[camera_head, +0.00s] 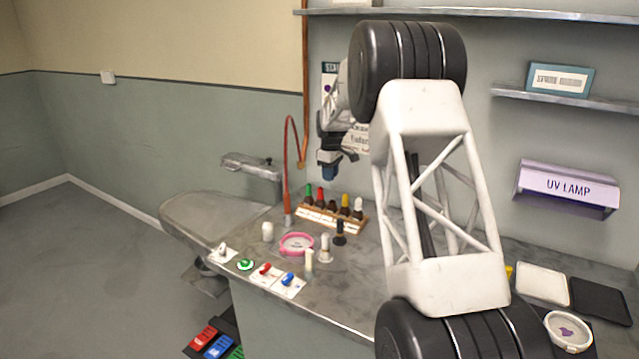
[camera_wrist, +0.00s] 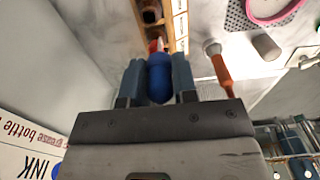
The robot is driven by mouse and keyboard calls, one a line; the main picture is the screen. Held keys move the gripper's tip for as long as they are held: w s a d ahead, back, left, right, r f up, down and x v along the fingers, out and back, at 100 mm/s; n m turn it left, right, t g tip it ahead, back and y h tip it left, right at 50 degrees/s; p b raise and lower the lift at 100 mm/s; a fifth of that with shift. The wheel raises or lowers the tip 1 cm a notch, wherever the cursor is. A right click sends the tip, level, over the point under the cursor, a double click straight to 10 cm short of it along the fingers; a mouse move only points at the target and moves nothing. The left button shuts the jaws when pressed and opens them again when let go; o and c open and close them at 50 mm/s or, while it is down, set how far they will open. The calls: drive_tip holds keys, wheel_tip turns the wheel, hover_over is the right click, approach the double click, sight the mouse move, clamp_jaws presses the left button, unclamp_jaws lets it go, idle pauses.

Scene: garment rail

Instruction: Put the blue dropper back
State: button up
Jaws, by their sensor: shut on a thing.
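My gripper (camera_head: 329,160) is shut on the blue dropper, above the back of the counter. In the wrist view the dropper's rounded blue bulb (camera_wrist: 160,78) sits between my two fingers (camera_wrist: 157,85). A bottle (camera_head: 332,207) near the middle shows no coloured top. The rack (camera_wrist: 179,32) also shows ahead of my fingers in the wrist view.
A red curved tube (camera_head: 287,160) rises just left of the rack. A pink-rimmed dish (camera_head: 297,244), a dark bottle (camera_head: 340,235) and a white bottle (camera_head: 325,250) stand in front. Cards with coloured items (camera_head: 288,279) lie near the front edge. A shelf (camera_head: 560,97) is at right.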

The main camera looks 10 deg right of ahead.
drive_tip(key=shift+w+d+r, duration=0.2)
drive_tip(key=shift+w+d, duration=0.25)
drive_tip(key=shift+d, duration=0.25)
drive_tip(key=shift+f, duration=0.2)
drive_tip(key=shift+f, duration=2.1)
drive_tip(key=shift+f, duration=2.6)
idle(1.7)
drive_tip(key=o, duration=1)
drive_tip(key=shift+c, duration=0.2)
